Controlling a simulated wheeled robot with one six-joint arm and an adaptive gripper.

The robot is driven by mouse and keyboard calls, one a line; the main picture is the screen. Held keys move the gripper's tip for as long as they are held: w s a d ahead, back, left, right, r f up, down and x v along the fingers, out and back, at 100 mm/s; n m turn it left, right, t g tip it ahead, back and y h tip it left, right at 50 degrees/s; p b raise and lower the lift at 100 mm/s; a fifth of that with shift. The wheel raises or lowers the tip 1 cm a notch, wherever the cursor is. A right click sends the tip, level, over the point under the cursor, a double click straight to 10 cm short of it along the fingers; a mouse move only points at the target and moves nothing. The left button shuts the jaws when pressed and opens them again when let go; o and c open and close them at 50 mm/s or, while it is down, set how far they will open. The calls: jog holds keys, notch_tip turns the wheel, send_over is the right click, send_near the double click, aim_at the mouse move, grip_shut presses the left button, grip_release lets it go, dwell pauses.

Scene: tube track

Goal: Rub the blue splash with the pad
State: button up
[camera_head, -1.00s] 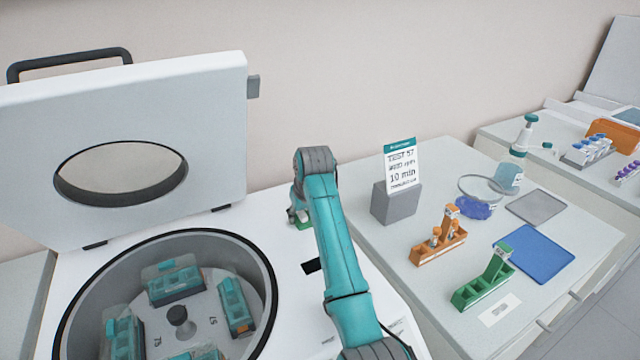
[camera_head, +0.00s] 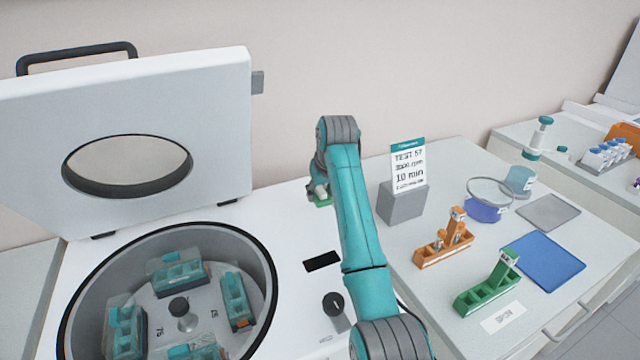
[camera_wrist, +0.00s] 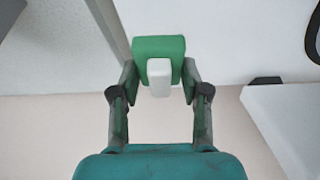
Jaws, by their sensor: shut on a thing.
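My gripper (camera_wrist: 159,82) is shut on the pad (camera_wrist: 160,48), a green block with a white grip piece. In the head view the green pad (camera_head: 321,200) shows beside my arm, above the white centrifuge's right part, well left of the splash. My gripper (camera_head: 320,186) is mostly hidden there by my arm. The blue splash (camera_head: 484,213) lies on the right bench, behind the orange rack. A clear round dish or ring overlaps its far side in the picture; I cannot tell whether they touch.
A grey block with a test card (camera_head: 402,203) stands between my gripper and the splash. An orange rack (camera_head: 440,250), green rack (camera_head: 485,293), blue mat (camera_head: 545,262), grey mat (camera_head: 550,212) and beaker (camera_head: 520,180) surround the splash. The centrifuge lid (camera_head: 215,120) stands open at left.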

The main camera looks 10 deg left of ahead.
jog(key=shift+r, duration=1.35)
